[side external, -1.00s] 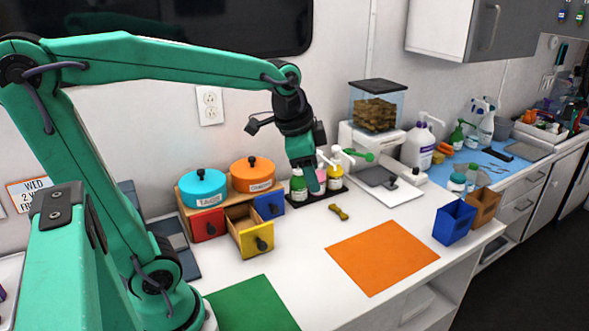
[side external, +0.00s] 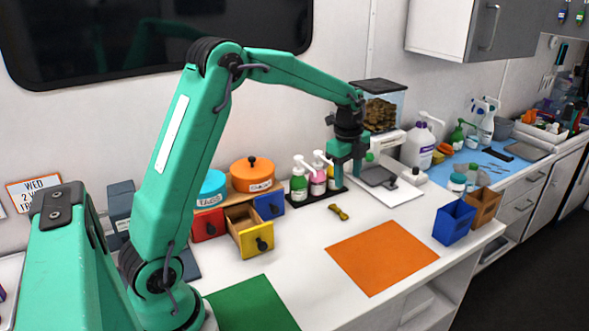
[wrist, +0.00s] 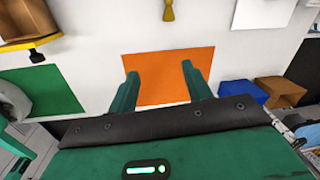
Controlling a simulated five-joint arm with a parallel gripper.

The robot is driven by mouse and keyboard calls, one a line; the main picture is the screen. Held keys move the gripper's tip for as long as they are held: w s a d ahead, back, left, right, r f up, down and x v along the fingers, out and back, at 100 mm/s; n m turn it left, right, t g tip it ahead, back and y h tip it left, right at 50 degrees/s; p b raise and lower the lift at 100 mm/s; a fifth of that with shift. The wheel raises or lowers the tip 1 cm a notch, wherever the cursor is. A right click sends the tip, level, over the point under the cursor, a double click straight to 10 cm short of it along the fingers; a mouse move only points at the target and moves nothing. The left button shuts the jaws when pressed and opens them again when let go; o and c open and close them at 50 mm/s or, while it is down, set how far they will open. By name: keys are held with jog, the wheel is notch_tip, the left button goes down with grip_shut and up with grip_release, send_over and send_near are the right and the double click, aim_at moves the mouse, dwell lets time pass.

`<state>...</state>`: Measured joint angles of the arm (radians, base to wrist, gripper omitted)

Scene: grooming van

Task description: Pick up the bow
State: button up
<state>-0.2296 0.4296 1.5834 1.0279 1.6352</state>
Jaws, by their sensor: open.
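The bow (side external: 338,212) is small and olive-yellow. It lies on the white counter in front of the pump bottles in the side external view. It also shows at the top edge of the wrist view (wrist: 168,10), partly cut off. My gripper (side external: 347,180) points down above the counter, to the right of the pump bottles and up and right of the bow in the side view. In the wrist view its two fingers (wrist: 160,70) are apart with nothing between them. The bow is beyond the fingertips there, not touching them.
An orange mat (side external: 381,257) and a green mat (side external: 250,306) lie on the counter. A drawer unit with an open yellow drawer (side external: 249,236) stands left of the bow. Pump bottles (side external: 299,182) stand behind it. Blue (side external: 453,224) and brown (side external: 482,211) bins stand right. Counter around the bow is clear.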

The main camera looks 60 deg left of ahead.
aim_at(345, 216)
jog(key=w+a+f+m, duration=0.1)
jog(key=f, duration=0.2)
jog(key=w+a+f+m, duration=0.1)
jog(key=a+f, duration=0.1)
jog(key=w+a+f+m+g, duration=0.1)
jog(key=w+f+m, duration=0.1)
jog(key=f, duration=0.1)
jog(key=shift+w+a+f, duration=0.1)
jog(key=shift+a+f, duration=0.1)
jog(key=shift+f, duration=4.05)
jog(key=c, duration=1.1)
jog(key=shift+r, duration=0.2)
